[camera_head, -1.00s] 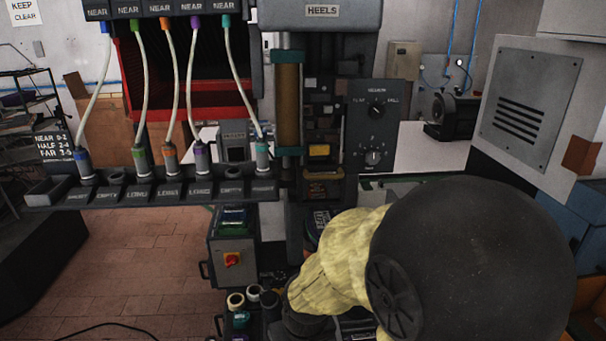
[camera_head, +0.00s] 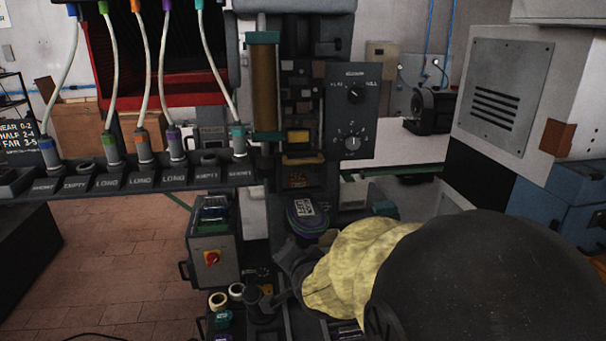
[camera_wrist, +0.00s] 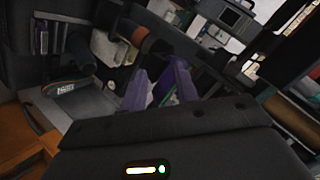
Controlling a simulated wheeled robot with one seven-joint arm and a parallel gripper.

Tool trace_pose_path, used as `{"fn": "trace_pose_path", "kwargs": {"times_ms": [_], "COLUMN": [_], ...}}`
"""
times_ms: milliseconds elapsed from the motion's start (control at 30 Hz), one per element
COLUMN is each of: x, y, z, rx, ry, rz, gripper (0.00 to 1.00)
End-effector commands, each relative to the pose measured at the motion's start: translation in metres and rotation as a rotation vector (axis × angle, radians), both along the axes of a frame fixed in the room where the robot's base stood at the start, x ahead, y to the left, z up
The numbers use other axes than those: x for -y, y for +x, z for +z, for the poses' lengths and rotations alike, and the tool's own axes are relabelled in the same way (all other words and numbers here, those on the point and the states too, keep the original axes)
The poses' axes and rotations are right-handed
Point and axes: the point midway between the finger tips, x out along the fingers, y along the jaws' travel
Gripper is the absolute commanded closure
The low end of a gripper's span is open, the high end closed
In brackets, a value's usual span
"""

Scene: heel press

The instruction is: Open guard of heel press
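The heel press is the tall grey machine in the middle of the head view, with a dial panel (camera_head: 352,110) and a brown cylinder (camera_head: 265,85) with teal ends. I cannot tell which of its parts is the guard. In the head view my arm, with a yellow sleeve, covers the lower right of the press and hides my fingertips. In the wrist view my gripper (camera_wrist: 160,75) shows two purple fingers with a gap between them. Dark machine parts lie close beyond the fingers, dim and tilted.
A rack (camera_head: 110,180) of labelled sockets with coloured plugs and white cables stands at left. Below it is a grey box with a red switch (camera_head: 212,257). A round purple-rimmed item (camera_head: 308,215) sits near my sleeve. A vented cabinet (camera_head: 498,95) stands at right.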

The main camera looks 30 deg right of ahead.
Motion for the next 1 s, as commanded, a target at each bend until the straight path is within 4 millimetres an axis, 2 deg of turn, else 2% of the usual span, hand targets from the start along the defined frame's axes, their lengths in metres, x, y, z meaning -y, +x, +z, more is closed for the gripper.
{"fn": "trace_pose_path", "kwargs": {"times_ms": [33,200,300,433,567,1000], "x": [0.011,0.035,0.044,0.048,0.048,0.049], "y": [0.004,0.009,0.005,-0.001,-0.002,0.004], "z": [0.007,0.053,0.079,0.100,0.108,0.110], "rx": [0.103,0.460,0.636,0.771,0.808,0.802], "ry": [0.058,0.287,0.407,0.508,0.542,0.541], "rz": [-0.060,-0.186,-0.206,-0.200,-0.193,-0.194], "gripper": [0.70,0.70,0.70,0.70,0.70,0.70]}}
